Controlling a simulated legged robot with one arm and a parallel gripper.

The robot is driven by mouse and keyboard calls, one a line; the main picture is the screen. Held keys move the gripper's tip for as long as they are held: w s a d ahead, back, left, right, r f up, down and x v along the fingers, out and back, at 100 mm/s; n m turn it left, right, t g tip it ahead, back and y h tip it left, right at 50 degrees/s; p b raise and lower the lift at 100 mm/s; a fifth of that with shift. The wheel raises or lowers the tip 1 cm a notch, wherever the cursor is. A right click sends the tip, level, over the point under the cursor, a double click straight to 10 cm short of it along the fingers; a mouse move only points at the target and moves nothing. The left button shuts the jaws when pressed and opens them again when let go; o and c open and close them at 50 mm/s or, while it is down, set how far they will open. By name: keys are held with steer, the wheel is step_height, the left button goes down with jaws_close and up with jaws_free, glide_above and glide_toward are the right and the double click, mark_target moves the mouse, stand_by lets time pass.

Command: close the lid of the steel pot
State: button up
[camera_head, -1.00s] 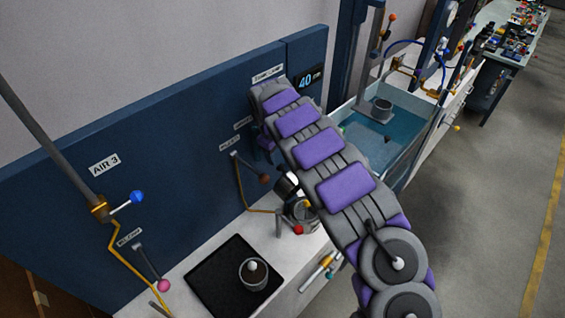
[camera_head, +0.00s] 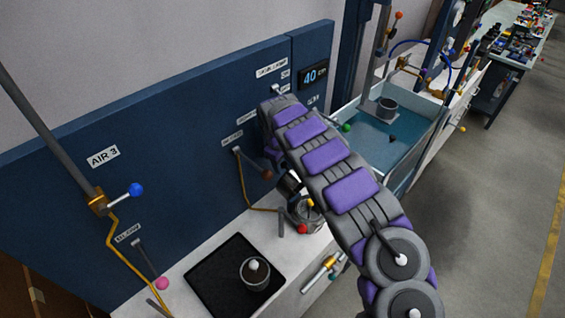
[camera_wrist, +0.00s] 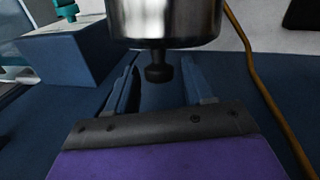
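The steel pot (camera_head: 309,213) stands on the white bench beside the blue panel, partly hidden by my arm in the head view. In the wrist view, a shiny steel cylinder (camera_wrist: 165,22), apparently this pot, fills the top middle. A black knob (camera_wrist: 158,72) sticks out from it towards me. My gripper (camera_wrist: 161,64) is open, with one finger on each side of the knob; I cannot tell whether either touches it. In the head view my gripper is mostly hidden behind the arm, close to the pot. The lid's angle cannot be made out.
A black mat (camera_head: 215,280) with a small cup (camera_head: 254,272) lies left of the pot. A red-tipped lever (camera_head: 303,228) stands close to the pot. An orange hose (camera_wrist: 262,90) runs on the right in the wrist view. A blue block (camera_wrist: 65,55) is at left.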

jaws_close()
steer(key=shift+r, duration=0.2)
stand_by(0.5)
